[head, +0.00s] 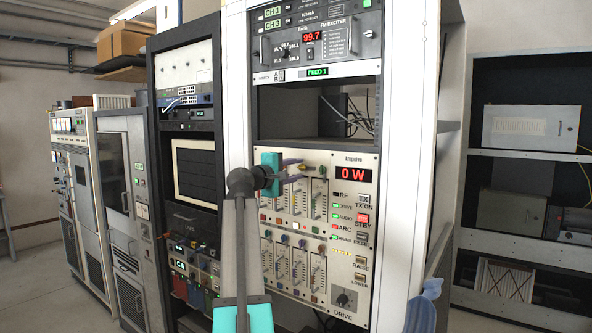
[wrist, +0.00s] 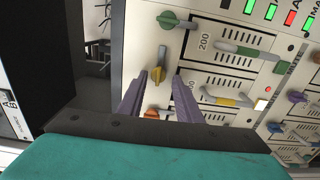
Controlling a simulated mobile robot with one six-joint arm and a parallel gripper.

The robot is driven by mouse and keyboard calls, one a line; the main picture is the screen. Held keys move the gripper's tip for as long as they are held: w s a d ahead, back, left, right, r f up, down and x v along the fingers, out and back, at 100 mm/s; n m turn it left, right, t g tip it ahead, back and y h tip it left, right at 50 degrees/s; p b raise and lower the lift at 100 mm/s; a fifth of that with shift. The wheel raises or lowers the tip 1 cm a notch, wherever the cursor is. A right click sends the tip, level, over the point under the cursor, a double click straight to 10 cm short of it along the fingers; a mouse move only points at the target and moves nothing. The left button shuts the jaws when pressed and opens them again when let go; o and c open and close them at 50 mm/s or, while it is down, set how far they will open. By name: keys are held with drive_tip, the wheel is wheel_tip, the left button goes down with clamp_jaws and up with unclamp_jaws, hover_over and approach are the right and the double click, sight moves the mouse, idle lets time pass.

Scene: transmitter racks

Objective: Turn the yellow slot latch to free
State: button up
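The yellow slot latch (wrist: 157,73) is a small knob with a lever on the white panel in the wrist view. Its lever stands roughly upright in that picture, while the green latch (wrist: 170,19) beyond it lies more crosswise. In the head view the yellow latch (head: 303,167) is small, near the top row of slots. My gripper (wrist: 159,78) has two purple fingers, open and apart, with the latch showing between their tips. In the head view my gripper (head: 298,171) is in front of the panel. Contact with the latch cannot be told.
An orange latch (wrist: 152,113) sits close to the fingers, partly hidden. A yellow handle (wrist: 226,100) and a green handle (wrist: 250,51) stick out from slot modules nearby. The red display (head: 354,174) reads 0 W. An open rack bay (head: 300,119) lies above the panel.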

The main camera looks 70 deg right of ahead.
drive_tip(key=shift+o, duration=0.2)
drive_tip(key=shift+a+r, duration=0.1)
drive_tip(key=b+v, duration=0.4)
drive_tip(key=v, duration=0.9)
drive_tip(key=shift+a, duration=0.25)
drive_tip(key=shift+w, duration=0.1)
